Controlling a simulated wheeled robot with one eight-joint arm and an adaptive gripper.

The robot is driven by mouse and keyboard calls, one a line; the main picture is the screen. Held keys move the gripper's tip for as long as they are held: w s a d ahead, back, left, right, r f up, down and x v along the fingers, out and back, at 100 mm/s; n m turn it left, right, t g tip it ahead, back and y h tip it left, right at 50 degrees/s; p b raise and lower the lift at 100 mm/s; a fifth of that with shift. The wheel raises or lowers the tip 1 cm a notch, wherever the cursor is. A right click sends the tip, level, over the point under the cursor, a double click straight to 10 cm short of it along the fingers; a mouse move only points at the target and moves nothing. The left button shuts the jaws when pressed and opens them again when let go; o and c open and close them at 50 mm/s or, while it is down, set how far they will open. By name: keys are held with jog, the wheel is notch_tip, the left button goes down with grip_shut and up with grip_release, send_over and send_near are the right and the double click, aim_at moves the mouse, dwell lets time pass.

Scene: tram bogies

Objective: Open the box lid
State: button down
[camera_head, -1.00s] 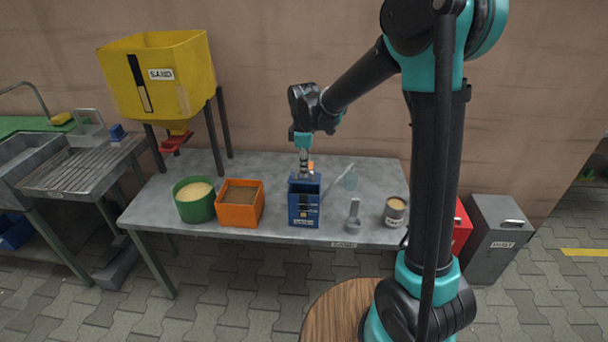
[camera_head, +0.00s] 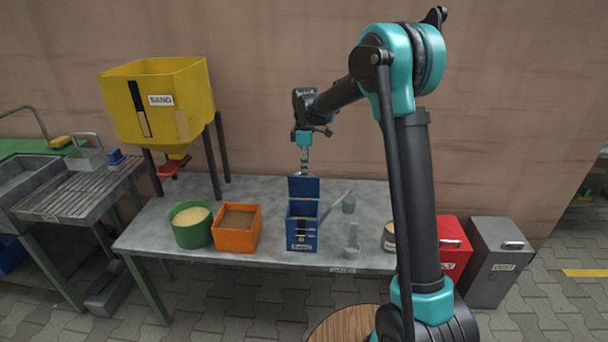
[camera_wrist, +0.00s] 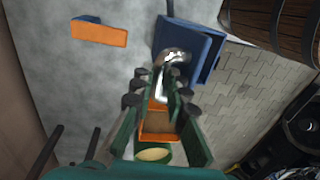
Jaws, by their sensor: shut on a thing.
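The blue box (camera_head: 302,236) stands near the front edge of the grey table. Its lid (camera_head: 303,188) is raised and stands roughly upright at the back of the box, and the dark interior shows in front of it. My gripper (camera_head: 304,170) points down at the lid's upper edge, from behind. In the wrist view, my gripper (camera_wrist: 160,88) is shut, with its fingers close to a shiny curved metal part (camera_wrist: 174,57) beside the blue box and lid (camera_wrist: 188,42). The exact contact is partly hidden by the fingers.
Left of the box stand an orange bin (camera_head: 237,229) and a green tub (camera_head: 191,226). Right of it are a grey scoop (camera_head: 352,240) and a tin (camera_head: 389,238) partly behind my arm. A yellow sand hopper (camera_head: 158,105) stands at the back left.

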jog(key=shift+w+g, duration=0.4)
jog(key=shift+w, duration=0.05)
jog(key=c, duration=1.5)
grip_release()
jog(key=w+r, duration=0.1)
jog(key=r, duration=0.6)
jog(key=w+r, duration=0.1)
jog(key=r, duration=0.3)
jog(key=shift+w+r, duration=0.3)
jog(key=shift+d, duration=0.1)
